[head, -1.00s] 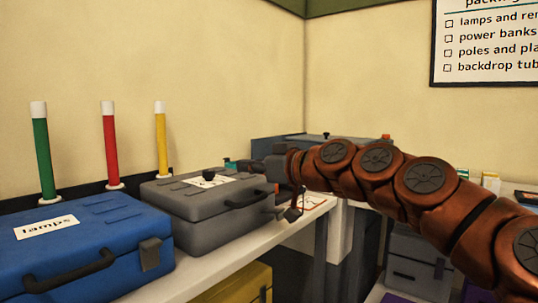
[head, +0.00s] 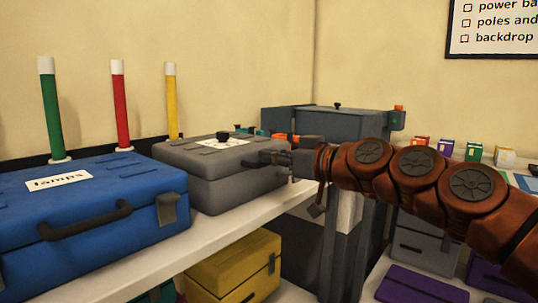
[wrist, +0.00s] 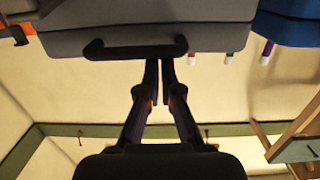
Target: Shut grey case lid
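The grey case (head: 222,186) sits on the white shelf in the head view, beside the blue case. Its lid (head: 190,152) lies level over the body, with a seam line between them; I cannot tell whether it is fully shut. A black knob (head: 222,136) and a white label are on top. The dark handle (head: 258,161) is on its front. My gripper (head: 288,158) is in front of that handle. In the wrist view, my gripper's fingers (wrist: 159,64) are together with a thin gap, tips at the handle (wrist: 112,50), holding nothing that I can see.
A blue case (head: 95,220) labelled "lamps" stands left on the white shelf (head: 225,235). Green, red and yellow tubes (head: 170,100) stand behind. A yellow case (head: 225,268) is below. A dark grey-blue bin (head: 350,122) stands behind my arm. Small boxes (head: 470,151) are at right.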

